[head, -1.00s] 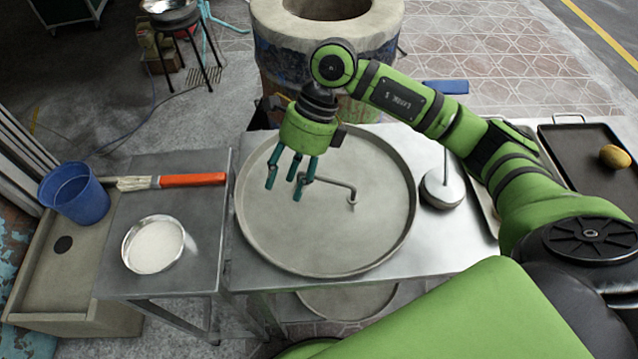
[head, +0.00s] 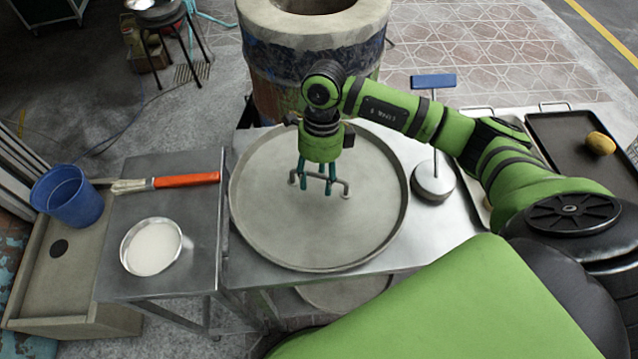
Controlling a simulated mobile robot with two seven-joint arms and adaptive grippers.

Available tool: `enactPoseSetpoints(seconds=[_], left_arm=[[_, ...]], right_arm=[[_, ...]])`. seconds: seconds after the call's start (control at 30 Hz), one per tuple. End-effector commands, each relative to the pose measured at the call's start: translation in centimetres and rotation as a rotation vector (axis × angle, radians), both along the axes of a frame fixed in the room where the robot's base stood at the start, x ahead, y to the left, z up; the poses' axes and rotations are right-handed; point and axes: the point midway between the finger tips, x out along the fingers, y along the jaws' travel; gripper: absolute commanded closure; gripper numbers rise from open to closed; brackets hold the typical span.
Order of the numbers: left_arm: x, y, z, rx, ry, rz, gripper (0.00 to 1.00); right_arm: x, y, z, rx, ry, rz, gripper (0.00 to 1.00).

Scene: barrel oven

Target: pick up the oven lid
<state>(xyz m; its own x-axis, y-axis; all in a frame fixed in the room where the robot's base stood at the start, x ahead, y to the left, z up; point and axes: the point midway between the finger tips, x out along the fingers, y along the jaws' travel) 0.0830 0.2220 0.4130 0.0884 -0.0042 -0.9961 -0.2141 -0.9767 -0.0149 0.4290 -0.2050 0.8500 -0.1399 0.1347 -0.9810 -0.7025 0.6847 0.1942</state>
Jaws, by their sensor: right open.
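The oven lid (head: 318,232) is a large round grey metal disc with a raised rim. It lies flat on the metal table in the middle of the head view. A thin bent bar handle (head: 345,187) stands up near its centre. My right gripper (head: 316,190) points down over the lid with its teal fingers at the handle. The fingers are open, and the handle bar passes at or between them; I cannot tell if they touch it. My left gripper is not in view.
The barrel oven (head: 312,50) stands behind the table. On the left are a blue bucket (head: 70,197), an orange-handled brush (head: 185,180) and a white-filled bowl (head: 153,247). On the right are a round-based tool (head: 433,180) and a dark tray (head: 560,160) with a yellow fruit (head: 600,143).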

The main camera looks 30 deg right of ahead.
Motion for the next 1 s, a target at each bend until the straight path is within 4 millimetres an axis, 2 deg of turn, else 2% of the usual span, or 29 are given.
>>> enactPoseSetpoints(seconds=[0.07,0.1,0.17,0.2,0.67,0.87,1.0], left_arm=[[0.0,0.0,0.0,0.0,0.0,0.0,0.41],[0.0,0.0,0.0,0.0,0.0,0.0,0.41],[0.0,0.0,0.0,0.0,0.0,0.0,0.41],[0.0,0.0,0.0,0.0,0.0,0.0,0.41],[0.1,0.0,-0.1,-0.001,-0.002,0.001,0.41],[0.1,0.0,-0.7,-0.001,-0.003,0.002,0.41],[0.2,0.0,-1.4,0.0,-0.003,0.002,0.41]], right_arm=[[0.0,0.0,0.0,0.0,0.0,0.0,0.53],[0.0,0.0,0.0,0.0,0.0,0.001,0.69],[0.0,0.0,0.0,0.001,-0.001,0.001,0.93],[0.0,0.0,0.0,0.001,-0.001,0.001,1.0],[0.1,0.1,0.5,0.002,-0.005,0.001,1.0],[0.2,0.0,2.1,0.003,-0.008,0.002,1.0],[0.2,0.0,4.3,0.003,-0.009,0.001,1.0]])
